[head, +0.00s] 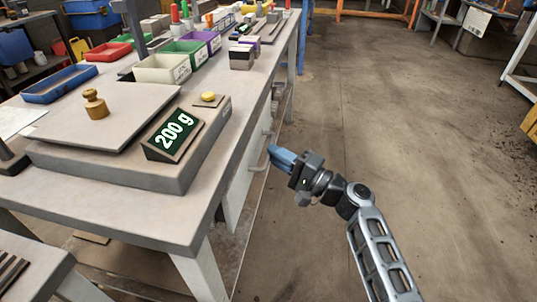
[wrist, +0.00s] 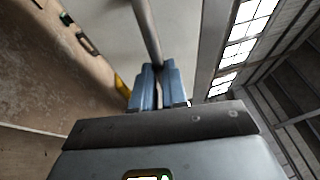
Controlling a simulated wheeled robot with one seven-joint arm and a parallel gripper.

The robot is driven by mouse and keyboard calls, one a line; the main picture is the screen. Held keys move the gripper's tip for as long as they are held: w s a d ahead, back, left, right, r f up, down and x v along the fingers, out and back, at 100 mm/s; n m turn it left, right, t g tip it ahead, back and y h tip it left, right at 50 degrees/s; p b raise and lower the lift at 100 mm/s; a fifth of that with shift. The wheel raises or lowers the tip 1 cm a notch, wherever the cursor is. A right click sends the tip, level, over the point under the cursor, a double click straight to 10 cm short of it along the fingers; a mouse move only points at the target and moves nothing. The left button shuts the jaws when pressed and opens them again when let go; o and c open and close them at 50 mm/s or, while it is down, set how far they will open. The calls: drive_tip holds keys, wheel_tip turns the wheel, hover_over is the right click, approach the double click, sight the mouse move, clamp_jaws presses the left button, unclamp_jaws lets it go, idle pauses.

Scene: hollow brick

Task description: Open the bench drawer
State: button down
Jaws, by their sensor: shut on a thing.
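The bench (head: 200,222) runs along the left of the head view. Under its right edge is a pale drawer front (head: 238,187) with a bar handle (head: 262,160). My gripper (head: 277,158), with blue fingers, reaches the handle from the right. In the wrist view the two blue fingers (wrist: 156,88) are shut on the grey handle bar (wrist: 146,30), which runs up from between them. A pale panel (wrist: 105,25) shows behind the bar. The drawer looks close to flush with the bench side; any small gap cannot be told.
On the bench stand a scale (head: 110,165) reading 200 g, a brass weight (head: 95,104) and several coloured bins (head: 162,69). A lower surface (head: 25,265) is at bottom left. The concrete floor (head: 420,130) to the right of the bench is clear.

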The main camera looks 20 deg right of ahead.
drive_tip(key=s+d+b, duration=0.1)
drive_tip(key=s+d, duration=1.1)
drive_tip(key=d, duration=0.5)
drive_tip(key=shift+s+d, duration=0.2)
drive_tip(key=shift+s, duration=0.15)
drive_tip(key=shift+f, duration=0.1)
drive_tip(key=c, duration=1.2)
unclamp_jaws()
drive_tip(key=shift+o, duration=0.2)
drive_tip(key=v, duration=0.7)
drive_tip(key=shift+s+d, duration=0.2)
drive_tip(key=shift+s, duration=0.15)
